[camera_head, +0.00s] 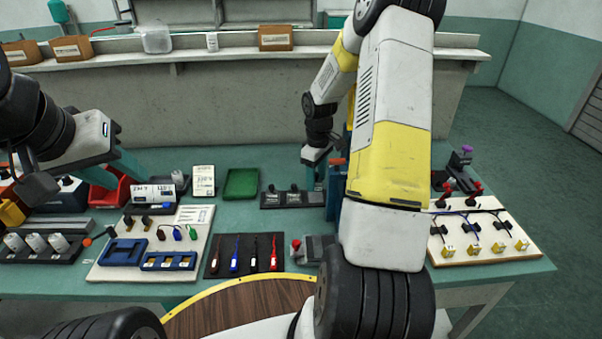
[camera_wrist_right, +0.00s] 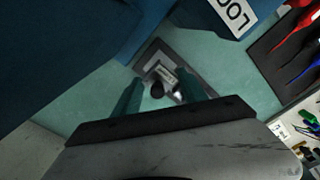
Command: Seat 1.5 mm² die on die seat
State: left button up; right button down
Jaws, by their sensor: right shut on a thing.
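The black die rack (camera_head: 290,199) stands at the middle of the table, with small dark dies showing at its left and middle. My right gripper (camera_head: 318,182) reaches down at the rack's right end. In the right wrist view its teal fingers (camera_wrist_right: 158,95) are shut on a small dark round-topped piece (camera_wrist_right: 157,90), seemingly a die, over a grey plate with a white label. Its size cannot be read. My left gripper (camera_head: 128,165) hangs above the left of the table; its jaw opening is unclear. I cannot make out the die seat with certainty.
A blue upright device (camera_head: 335,187) stands close beside my right gripper. A green tray (camera_head: 241,184) lies left of the rack. A dark mat (camera_head: 245,256) with several coloured tools lies nearer, and a wire board (camera_head: 483,235) stands at right.

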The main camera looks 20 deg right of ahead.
jog(key=shift+f, duration=1.85)
jog(key=shift+f, duration=0.15)
jog(key=c, duration=0.6)
grip_release()
jog(key=shift+f, duration=0.1)
jog(key=r, duration=0.6)
jog(key=a+r, duration=0.1)
jog(key=r, duration=0.2)
jog(key=shift+r, duration=0.2)
jog(key=s+a+r+m+t, duration=0.1)
jog(key=s+a+r, duration=0.15)
jog(key=r, duration=0.35)
jog(key=s+a+r+m+t, duration=0.1)
jog(key=s+r, duration=0.2)
jog(key=r, duration=0.3)
jog(key=s+a+r+m+t, duration=0.1)
jog(key=s+a+r, duration=0.1)
jog(key=s, duration=0.4)
jog(key=s+a+r+m+t+y, duration=0.1)
jog(key=s+a+r+m, duration=0.1)
jog(key=s+r, duration=0.3)
jog(key=s+a+r+m+t+y, duration=0.1)
jog(key=s+a+r+m+t, duration=0.1)
jog(key=s+a+r, duration=0.2)
jog(key=shift+s+a+r, duration=0.1)
jog(key=shift+s+a, duration=0.05)
jog(key=shift+s, duration=0.7)
jog(key=shift+s+a, duration=0.1)
jog(key=shift+s, duration=0.75)
